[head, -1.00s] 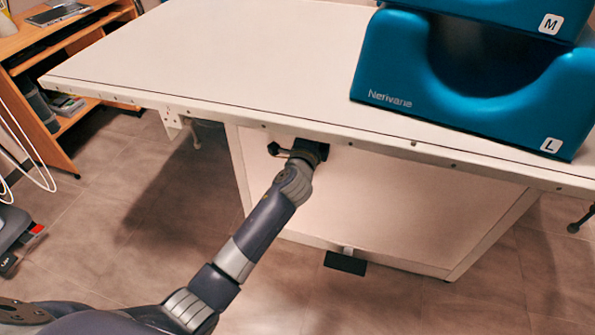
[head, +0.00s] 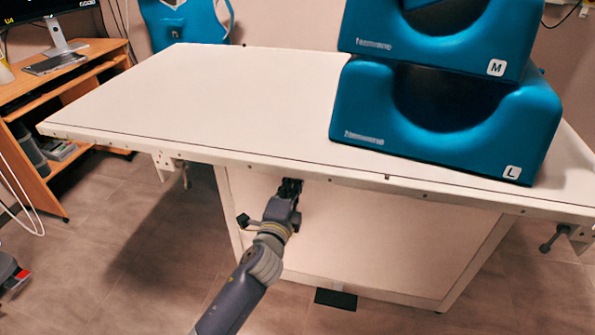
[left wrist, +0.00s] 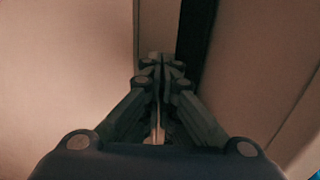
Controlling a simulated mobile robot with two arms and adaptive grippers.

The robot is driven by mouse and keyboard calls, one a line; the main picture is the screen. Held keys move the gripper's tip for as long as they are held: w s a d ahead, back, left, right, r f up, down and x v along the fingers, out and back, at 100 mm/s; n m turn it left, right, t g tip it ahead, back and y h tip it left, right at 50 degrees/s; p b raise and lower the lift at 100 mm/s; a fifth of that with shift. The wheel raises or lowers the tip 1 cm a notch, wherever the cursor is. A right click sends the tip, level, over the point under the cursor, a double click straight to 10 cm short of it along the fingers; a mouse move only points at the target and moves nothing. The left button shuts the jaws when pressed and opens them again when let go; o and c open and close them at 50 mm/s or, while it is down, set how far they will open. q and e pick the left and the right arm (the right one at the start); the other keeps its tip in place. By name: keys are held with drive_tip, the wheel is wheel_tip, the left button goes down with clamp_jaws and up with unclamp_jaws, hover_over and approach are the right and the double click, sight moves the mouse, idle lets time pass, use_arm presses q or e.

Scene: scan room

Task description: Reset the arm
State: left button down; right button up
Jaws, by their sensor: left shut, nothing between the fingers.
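My left arm comes up from the bottom of the head view. Its gripper (head: 291,187) is in front of the white table's side panel, just below the tabletop edge. In the left wrist view the two fingers of the left gripper (left wrist: 161,62) are together, with nothing between them. Whether the fingertips touch the panel cannot be told. My right gripper is in neither view.
The white table (head: 220,100) fills the middle. Two blue head supports, marked M (head: 497,68) and L (head: 512,172), are stacked at its right. A wooden desk (head: 90,90) stands at the left. Open floor (head: 110,240) lies left of the table's base.

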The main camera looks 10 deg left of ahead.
use_arm(q)
drive_tip(key=shift+s, duration=1.6)
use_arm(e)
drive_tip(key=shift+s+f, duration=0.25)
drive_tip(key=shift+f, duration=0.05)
